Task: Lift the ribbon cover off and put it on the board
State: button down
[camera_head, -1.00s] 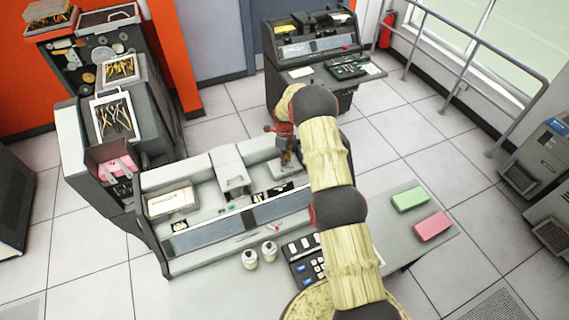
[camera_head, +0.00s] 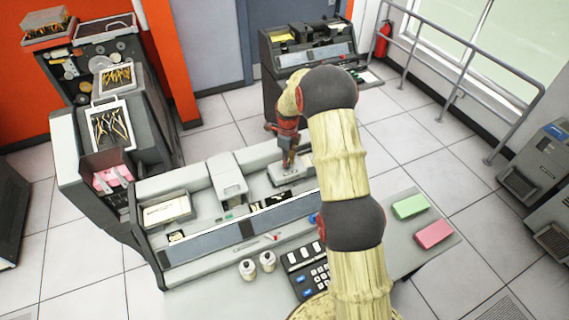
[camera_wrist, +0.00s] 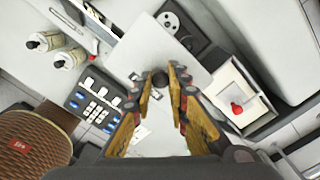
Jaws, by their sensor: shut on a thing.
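The ribbon cover (camera_head: 291,174) is a flat light grey lid under my gripper (camera_head: 288,163), at the right part of the grey card machine (camera_head: 205,240). In the wrist view the cover (camera_wrist: 140,55) is a pale plate with a small dark round knob. My gripper (camera_wrist: 161,76) is shut on that knob. A dark opening with a round spool (camera_wrist: 172,21) shows past the plate's edge. The cover's gap above the machine is hard to judge. I cannot tell for sure which surface is the board; a grey table top (camera_head: 404,235) lies to the right.
Green (camera_head: 410,207) and pink (camera_head: 433,234) card stacks sit on the table top at the right. A keypad (camera_head: 308,262) and two small bottles (camera_head: 258,265) stand in front of the machine. An open tray with a red knob (camera_wrist: 237,108) shows in the wrist view.

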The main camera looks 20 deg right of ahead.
jog(key=s+r, duration=0.7)
jog(key=s, duration=0.1)
jog(key=shift+s+a+r+p, duration=0.25)
jog(key=shift+r+p, duration=0.05)
jog(key=shift+p, duration=0.05)
dwell(0.5)
